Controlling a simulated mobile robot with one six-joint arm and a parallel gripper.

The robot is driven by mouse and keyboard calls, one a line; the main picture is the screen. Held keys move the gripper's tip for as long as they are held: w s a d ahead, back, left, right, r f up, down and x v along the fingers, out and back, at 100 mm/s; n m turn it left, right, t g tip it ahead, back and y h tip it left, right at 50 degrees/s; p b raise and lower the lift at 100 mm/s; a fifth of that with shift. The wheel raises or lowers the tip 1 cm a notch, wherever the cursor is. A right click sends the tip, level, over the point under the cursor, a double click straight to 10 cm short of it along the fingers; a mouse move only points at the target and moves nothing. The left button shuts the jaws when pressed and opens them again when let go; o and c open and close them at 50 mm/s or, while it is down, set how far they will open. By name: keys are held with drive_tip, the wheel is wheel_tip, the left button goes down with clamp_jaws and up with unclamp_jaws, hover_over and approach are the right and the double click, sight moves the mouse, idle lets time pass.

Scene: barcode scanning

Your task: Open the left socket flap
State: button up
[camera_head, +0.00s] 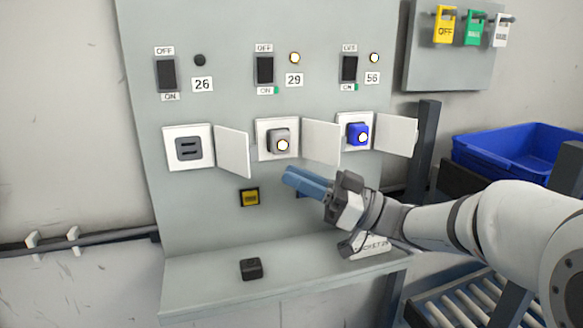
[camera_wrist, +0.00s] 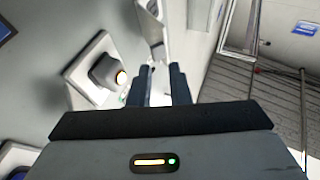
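The left socket (camera_head: 190,149), under the number 26, is an empty dark socket in a white frame. Its white flap (camera_head: 233,152) stands swung open to the right, away from the socket face. My gripper (camera_head: 287,178) has blue fingers and is in front of the panel, below and right of the left flap and just below the middle socket (camera_head: 279,142). In the wrist view my gripper (camera_wrist: 162,72) shows a gap between its fingers, with nothing clearly held. The middle socket holds a grey plug with a lit lamp (camera_wrist: 105,72), left of the fingers.
The middle flap (camera_head: 321,142) and right flap (camera_head: 396,136) also stand open. A blue plug (camera_head: 357,133) fills the right socket. A small dark block (camera_head: 251,269) lies on the ledge (camera_head: 205,285). A blue crate (camera_head: 510,150) stands right.

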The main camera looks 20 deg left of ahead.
sight(236, 150)
drive_tip(key=shift+d+r+m+t+p, duration=0.15)
drive_tip(key=shift+r+m+t+p, duration=0.25)
drive_tip(key=shift+r+m+p, duration=0.3)
drive_tip(key=shift+c, duration=0.6)
drive_tip(key=m+p, duration=0.1)
drive_tip(key=r+m+p, duration=0.1)
drive_tip(key=m+p, duration=0.1)
drive_tip(key=d+m+t+h+p, duration=0.1)
drive_tip(key=shift+w+r+m, duration=0.15)
drive_tip(key=shift+m, duration=0.15)
clamp_jaws()
drive_tip(key=w+a+r+m+t+h+p, duration=0.1)
drive_tip(key=a+m+t+h+p, duration=0.2)
drive_tip(key=m, duration=1.1)
drive_tip(key=a+p, duration=0.3)
drive_tip(key=p, duration=0.3)
drive_tip(key=shift+a+p, duration=0.2)
drive_tip(key=shift+p, duration=0.2)
drive_tip(key=shift+w, duration=0.1)
